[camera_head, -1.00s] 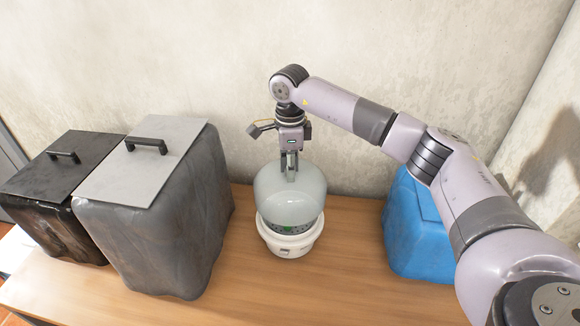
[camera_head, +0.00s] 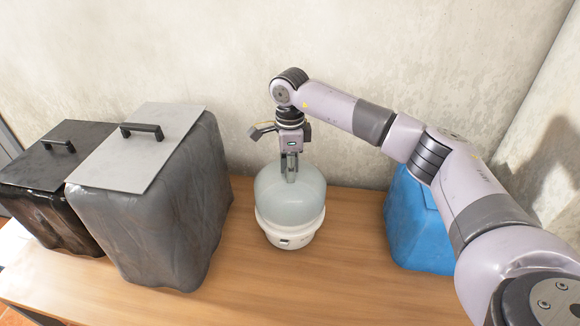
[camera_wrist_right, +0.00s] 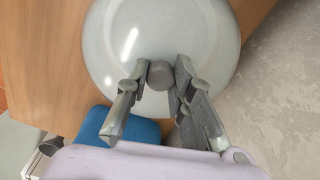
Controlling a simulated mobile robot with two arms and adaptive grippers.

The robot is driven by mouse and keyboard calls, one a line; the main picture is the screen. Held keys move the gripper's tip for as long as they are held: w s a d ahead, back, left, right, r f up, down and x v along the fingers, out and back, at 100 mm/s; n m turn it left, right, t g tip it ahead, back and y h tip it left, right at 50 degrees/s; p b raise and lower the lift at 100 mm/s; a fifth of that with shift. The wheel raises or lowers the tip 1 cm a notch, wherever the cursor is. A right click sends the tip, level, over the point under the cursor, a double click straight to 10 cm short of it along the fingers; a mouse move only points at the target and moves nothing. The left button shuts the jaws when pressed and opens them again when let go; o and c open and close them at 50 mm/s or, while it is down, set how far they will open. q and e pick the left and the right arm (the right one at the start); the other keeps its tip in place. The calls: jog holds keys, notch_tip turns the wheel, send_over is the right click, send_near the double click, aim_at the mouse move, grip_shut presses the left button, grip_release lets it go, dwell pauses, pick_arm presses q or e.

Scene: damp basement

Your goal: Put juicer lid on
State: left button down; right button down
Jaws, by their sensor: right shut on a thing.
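The juicer lid (camera_head: 290,196) is a translucent, pale grey-green dome. It sits down on the white juicer base (camera_head: 286,234) in the middle of the wooden table and looks about level. My right gripper (camera_head: 290,178) is over the dome, pointing down, shut on the lid's knob. In the right wrist view the lid (camera_wrist_right: 160,40) fills the upper middle, and the grey knob (camera_wrist_right: 160,75) is between the fingers of my right gripper (camera_wrist_right: 160,80). The head view does not show whether the rim is fully seated all round. My left gripper is not in view.
A grey bin with a flat lid (camera_head: 135,150) and a black bin (camera_head: 55,170) stand at the left. A blue container (camera_head: 415,225) stands at the right, partly behind my arm. The wooden table (camera_head: 340,285) is clear in front, and a concrete wall rises behind.

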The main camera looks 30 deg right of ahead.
jog(key=shift+f+b, duration=0.95)
jog(key=shift+f, duration=0.75)
jog(key=shift+f, duration=0.2)
jog(key=c, duration=1.3)
grip_release()
notch_tip(320, 180, up, 12)
